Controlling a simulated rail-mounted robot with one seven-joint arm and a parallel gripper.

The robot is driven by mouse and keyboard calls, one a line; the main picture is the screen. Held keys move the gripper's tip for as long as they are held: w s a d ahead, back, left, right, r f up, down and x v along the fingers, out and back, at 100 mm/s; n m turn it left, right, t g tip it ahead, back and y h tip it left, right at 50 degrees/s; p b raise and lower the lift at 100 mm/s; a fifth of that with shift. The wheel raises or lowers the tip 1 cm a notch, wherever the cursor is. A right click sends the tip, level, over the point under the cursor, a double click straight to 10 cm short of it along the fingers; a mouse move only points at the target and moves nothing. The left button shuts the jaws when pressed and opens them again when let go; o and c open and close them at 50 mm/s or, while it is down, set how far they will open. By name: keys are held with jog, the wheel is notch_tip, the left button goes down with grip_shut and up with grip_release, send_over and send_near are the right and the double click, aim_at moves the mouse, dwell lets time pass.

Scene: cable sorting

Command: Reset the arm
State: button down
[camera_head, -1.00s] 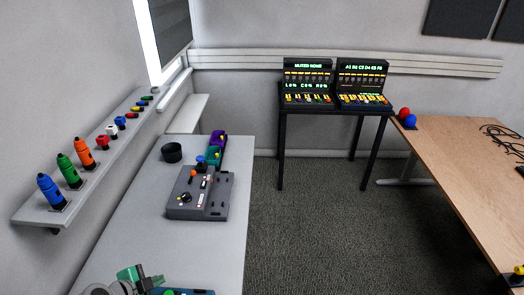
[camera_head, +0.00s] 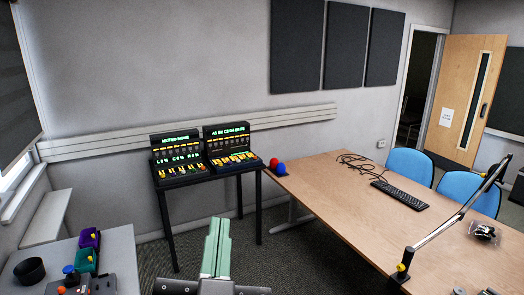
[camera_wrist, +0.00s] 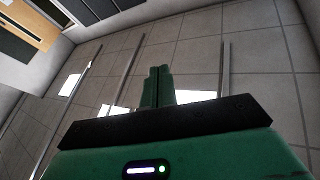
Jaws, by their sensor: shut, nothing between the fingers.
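My gripper (camera_head: 217,248) shows at the bottom middle of the head view, its pale green fingers pointing up and pressed together, with nothing between them. In the wrist view the green fingers (camera_wrist: 157,88) are also together and empty, with ceiling tiles and light strips behind them. The gripper is in open space in front of the dark stand and touches nothing that I can see.
Two lit consoles (camera_head: 179,158) (camera_head: 229,148) stand on a dark stand (camera_head: 259,208). A wooden table (camera_head: 345,205) with a keyboard (camera_head: 400,195), cables and a lamp arm (camera_head: 455,218) is at right. A grey table (camera_head: 122,250) with a control box is at lower left.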

jog(key=s+d+r+n+t+h+p, duration=0.1)
jog(key=s+d+r+t+p, duration=0.1)
jog(key=s+d+r, duration=0.3)
jog(key=s+d+r+n+t+h+p, duration=0.1)
jog(key=s+d+r+p, duration=0.1)
jog(key=s+r, duration=0.35)
notch_tip(320, 180, up, 13)
jog(key=w+p, duration=0.2)
jog(key=p, duration=0.9)
jog(key=shift+w+a+f+y+p, duration=0.15)
jog(key=shift+a+f+y+p, duration=0.1)
jog(key=shift+y+p, duration=0.15)
